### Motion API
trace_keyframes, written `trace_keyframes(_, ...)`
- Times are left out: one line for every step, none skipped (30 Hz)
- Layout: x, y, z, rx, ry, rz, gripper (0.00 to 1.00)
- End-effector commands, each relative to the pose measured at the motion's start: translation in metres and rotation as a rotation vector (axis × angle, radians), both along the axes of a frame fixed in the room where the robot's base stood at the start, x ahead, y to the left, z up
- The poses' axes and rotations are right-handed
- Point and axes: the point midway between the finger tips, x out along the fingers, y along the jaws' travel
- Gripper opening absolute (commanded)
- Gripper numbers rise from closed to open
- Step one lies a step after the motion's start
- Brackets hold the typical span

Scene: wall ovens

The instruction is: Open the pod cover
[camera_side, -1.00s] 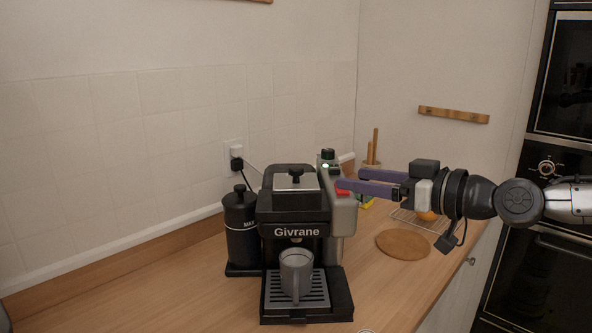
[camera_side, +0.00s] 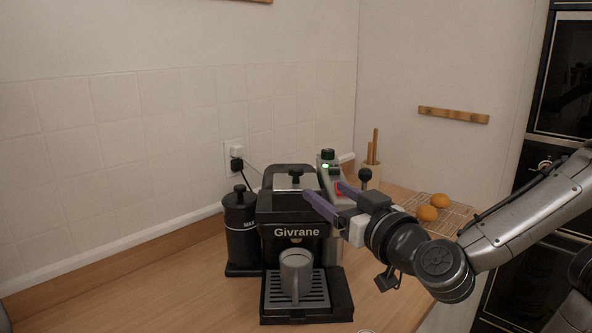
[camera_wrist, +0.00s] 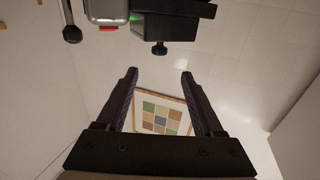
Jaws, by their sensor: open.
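The black coffee machine (camera_side: 268,218), marked Givrane, stands on the counter. Its top bears a grey plate with a dark knob (camera_side: 295,175), which looks like the pod cover (camera_side: 283,183), lying flat and shut. My gripper (camera_side: 326,191) is open and empty, its purple fingers pointing toward the machine's upper right front, right of the knob. Whether they touch the machine is unclear. In the wrist view the open fingers (camera_wrist: 159,76) have nothing between them but a distant framed picture; a dark knob (camera_wrist: 159,48) on a black part shows beyond the tips.
A grey mug (camera_side: 296,272) stands on the drip tray (camera_side: 277,300). A grey side unit with a green light (camera_side: 326,166) and a ball-ended lever (camera_side: 365,175) are close to my fingers. A dark canister (camera_side: 240,228) stands left. Oranges (camera_side: 427,213) lie on a rack at right.

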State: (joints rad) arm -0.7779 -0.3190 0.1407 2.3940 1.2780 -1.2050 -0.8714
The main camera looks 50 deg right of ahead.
Motion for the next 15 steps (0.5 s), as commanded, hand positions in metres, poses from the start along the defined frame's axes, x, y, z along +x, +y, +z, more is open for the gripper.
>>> trace_keyframes(0.005,-0.003,0.0,-0.001,0.0,-0.006,0.69)
trace_keyframes(0.008,-0.004,0.0,-0.001,0.0,-0.006,0.69)
trace_keyframes(0.012,-0.006,0.0,-0.001,0.0,-0.007,0.69)
trace_keyframes(0.016,-0.008,0.0,-0.001,0.001,-0.008,0.69)
trace_keyframes(0.02,-0.01,0.0,-0.001,0.003,-0.008,0.69)
trace_keyframes(0.026,-0.011,0.0,-0.002,0.002,-0.008,0.69)
trace_keyframes(0.03,-0.013,0.0,-0.001,0.001,-0.008,0.69)
trace_keyframes(0.035,-0.014,0.0,-0.001,0.0,-0.008,0.69)
trace_keyframes(0.04,-0.016,0.0,-0.001,0.001,-0.008,0.69)
trace_keyframes(0.044,-0.018,0.0,-0.002,0.002,-0.009,0.69)
trace_keyframes(0.049,-0.02,-0.001,-0.001,0.003,-0.008,0.69)
trace_keyframes(0.056,-0.022,0.0,-0.001,0.0,-0.008,0.69)
trace_keyframes(0.061,-0.024,-0.001,-0.001,0.003,-0.008,0.69)
trace_keyframes(0.066,-0.025,0.0,-0.002,0.002,-0.008,0.69)
trace_keyframes(0.073,-0.028,-0.001,0.0,0.002,-0.008,0.69)
